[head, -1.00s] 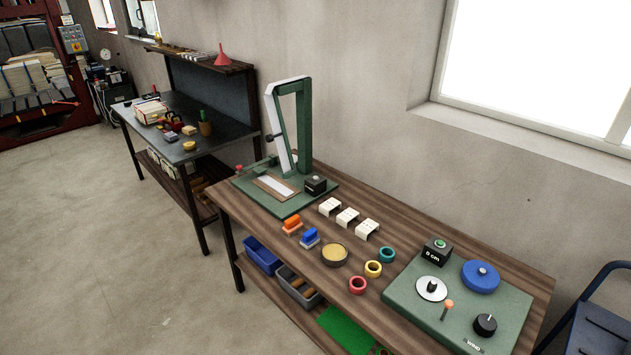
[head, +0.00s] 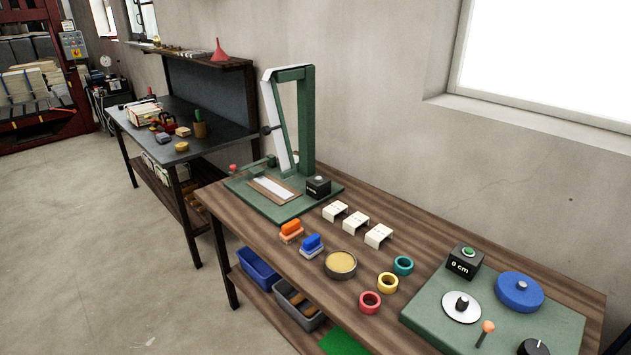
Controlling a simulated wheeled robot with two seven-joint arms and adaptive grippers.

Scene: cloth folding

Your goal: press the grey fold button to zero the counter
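A small black counter box (head: 318,189) with a pale grey button (head: 319,179) on top sits at the right side of a green base plate (head: 247,196). The lettering on its front is too small to read. A tall green frame (head: 308,120) with a white strip stands on the same plate, behind the box. A second black box (head: 463,265) with a green button stands on a green board (head: 423,310) at the right and reads "0 cm". Neither of my grippers is in view.
A dark workbench (head: 150,140) stands behind at left. The floor (head: 100,260) at left is clear.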

